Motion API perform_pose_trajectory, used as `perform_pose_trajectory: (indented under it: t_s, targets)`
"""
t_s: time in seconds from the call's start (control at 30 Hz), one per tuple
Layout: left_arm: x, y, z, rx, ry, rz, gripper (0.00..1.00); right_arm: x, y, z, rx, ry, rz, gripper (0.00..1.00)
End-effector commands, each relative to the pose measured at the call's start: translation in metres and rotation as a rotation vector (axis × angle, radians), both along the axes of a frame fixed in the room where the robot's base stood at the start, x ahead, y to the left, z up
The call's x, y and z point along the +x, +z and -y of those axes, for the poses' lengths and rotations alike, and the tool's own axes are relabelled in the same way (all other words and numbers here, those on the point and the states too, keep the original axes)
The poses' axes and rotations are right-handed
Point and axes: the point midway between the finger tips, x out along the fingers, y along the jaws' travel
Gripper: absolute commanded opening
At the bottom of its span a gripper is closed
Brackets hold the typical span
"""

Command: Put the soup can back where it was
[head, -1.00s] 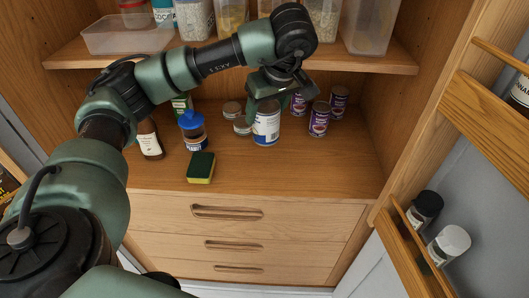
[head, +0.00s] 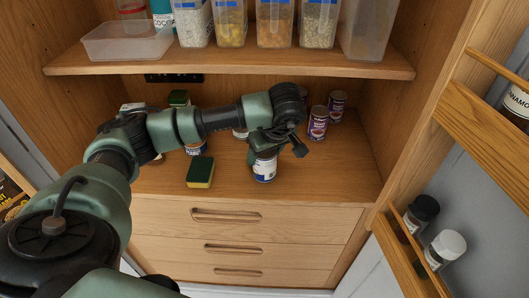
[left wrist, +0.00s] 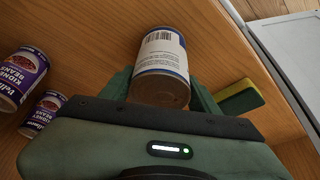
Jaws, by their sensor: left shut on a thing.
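The soup can, with a white and blue label, is in the head view (head: 264,171) near the front of the cupboard's counter shelf. In the left wrist view the can (left wrist: 161,62) stands between the two fingers of my left gripper (left wrist: 160,88). My left gripper (head: 264,153) is shut on the can from above and hides its upper part in the head view. I cannot tell whether the can touches the shelf. My right gripper is not in view.
A yellow-green sponge (head: 200,172) lies left of the can. Purple kidney bean cans (head: 318,123) stand behind to the right. The upper shelf (head: 240,63) with several food containers overhangs the back. An open door rack (head: 410,243) with jars is at right. Counter room right of the can is clear.

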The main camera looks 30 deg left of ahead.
Motion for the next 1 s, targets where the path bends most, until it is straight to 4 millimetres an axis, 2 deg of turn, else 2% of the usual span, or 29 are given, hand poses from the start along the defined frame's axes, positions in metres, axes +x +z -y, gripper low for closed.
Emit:
perform_pose_trajectory:
  t_s: [0.2, 0.23, 0.3, 0.57, 0.73, 0.87, 1.0]
  targets:
    - [0.0, -0.004, 0.0, -0.001, -0.001, 0.002, 0.02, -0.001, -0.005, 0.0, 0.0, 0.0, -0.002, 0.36]
    - [0.0, -0.003, 0.0, -0.001, -0.001, -0.001, 0.69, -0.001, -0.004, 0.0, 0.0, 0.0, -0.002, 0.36]
    - [0.0, -0.003, 0.0, -0.001, -0.001, -0.001, 0.83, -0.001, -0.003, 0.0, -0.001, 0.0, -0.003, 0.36]
    - [0.0, -0.002, 0.0, -0.001, -0.001, -0.001, 0.83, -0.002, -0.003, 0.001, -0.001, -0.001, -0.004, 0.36]
    - [0.0, 0.005, 0.003, -0.002, -0.002, 0.002, 0.83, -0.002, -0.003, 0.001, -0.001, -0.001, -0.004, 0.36]
    - [-0.004, 0.024, 0.01, -0.001, -0.005, 0.004, 0.83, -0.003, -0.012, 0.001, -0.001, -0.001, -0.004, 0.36]
    - [-0.009, 0.058, 0.022, 0.0, -0.005, 0.007, 0.83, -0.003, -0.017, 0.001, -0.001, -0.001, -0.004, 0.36]
